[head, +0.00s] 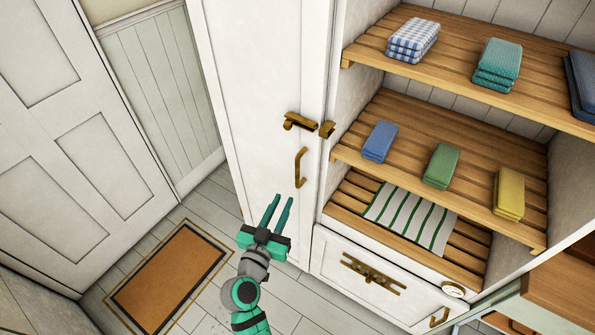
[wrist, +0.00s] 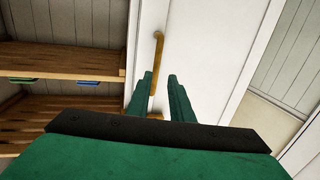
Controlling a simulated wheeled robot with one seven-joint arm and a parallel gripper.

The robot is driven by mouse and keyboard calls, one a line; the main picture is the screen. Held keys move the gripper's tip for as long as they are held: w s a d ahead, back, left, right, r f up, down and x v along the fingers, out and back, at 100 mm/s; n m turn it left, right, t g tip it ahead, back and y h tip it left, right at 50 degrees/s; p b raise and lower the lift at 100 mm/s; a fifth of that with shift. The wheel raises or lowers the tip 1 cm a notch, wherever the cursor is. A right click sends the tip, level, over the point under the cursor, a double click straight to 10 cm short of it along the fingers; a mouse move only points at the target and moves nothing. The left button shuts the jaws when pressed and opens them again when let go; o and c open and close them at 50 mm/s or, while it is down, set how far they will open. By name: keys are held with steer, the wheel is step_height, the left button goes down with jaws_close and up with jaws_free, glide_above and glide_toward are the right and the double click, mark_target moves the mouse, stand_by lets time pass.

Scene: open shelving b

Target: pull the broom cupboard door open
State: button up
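The broom cupboard door (head: 262,70) is a tall white panel that looks shut. Its bent brass handle (head: 300,167) stands upright near the door's right edge. A brass latch (head: 298,122) is above the handle, with a brass piece (head: 327,130) beside it on the frame. My gripper (head: 281,199) is open and empty, just below and left of the handle. In the wrist view, the handle (wrist: 157,50) shows beyond the two green fingers (wrist: 160,76), nearer the left one. The fingers are not closed on it, and the exact gap in depth is unclear.
Open shelves (head: 390,107) with folded cloths stand right of the cupboard, above a white drawer (head: 375,272) with brass fittings. A brown doormat (head: 168,277) lies on the floor at left, before a white panelled door (head: 75,130). The floor between mat and cupboard is clear.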

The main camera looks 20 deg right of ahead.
mark_target(297, 173)
steer(key=shift+m+h, duration=0.4)
steer(key=shift+h, duration=0.1)
steer(key=x, duration=0.4)
steer(key=r+x, duration=0.1)
steer(key=x, duration=0.7)
steer(key=shift+s+r, duration=0.1)
steer(key=shift+r, duration=0.15)
jaws_close()
